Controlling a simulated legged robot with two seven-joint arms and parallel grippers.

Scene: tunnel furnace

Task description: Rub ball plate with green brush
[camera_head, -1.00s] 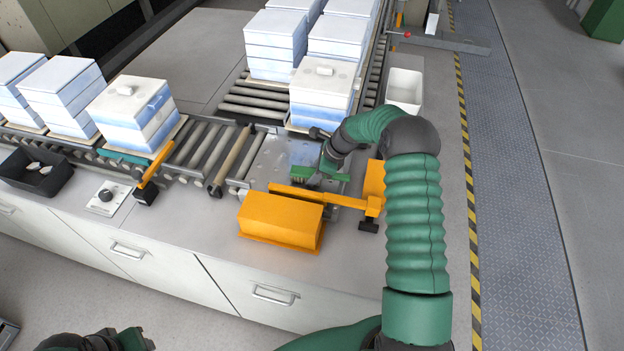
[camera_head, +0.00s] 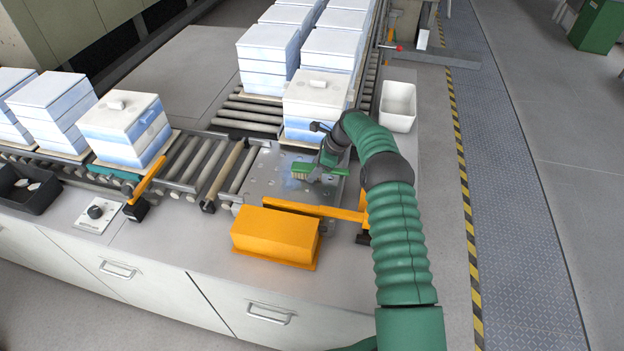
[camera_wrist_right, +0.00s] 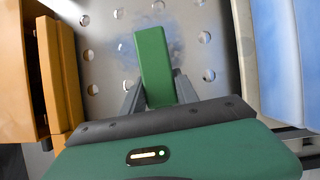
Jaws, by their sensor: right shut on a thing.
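The ball plate (camera_head: 262,187) is a grey metal plate with round spots, set at the corner of the roller conveyor. A bluish smudge shows on it in the right wrist view, around the brush. The green brush (camera_head: 322,169) has pale bristles pointing down at the plate; I cannot tell for certain whether they touch it. My right gripper (camera_head: 325,160) is shut on the brush, which also shows in the right wrist view (camera_wrist_right: 153,62) between the fingers over the plate (camera_wrist_right: 105,50). My left gripper is out of view.
An orange box (camera_head: 275,236) and an orange bar (camera_head: 310,208) stand along the plate's front edge. White-blue block stacks (camera_head: 316,106) stand directly behind the plate, others (camera_head: 125,130) on the left rollers. A white bin (camera_head: 398,106) is at the right.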

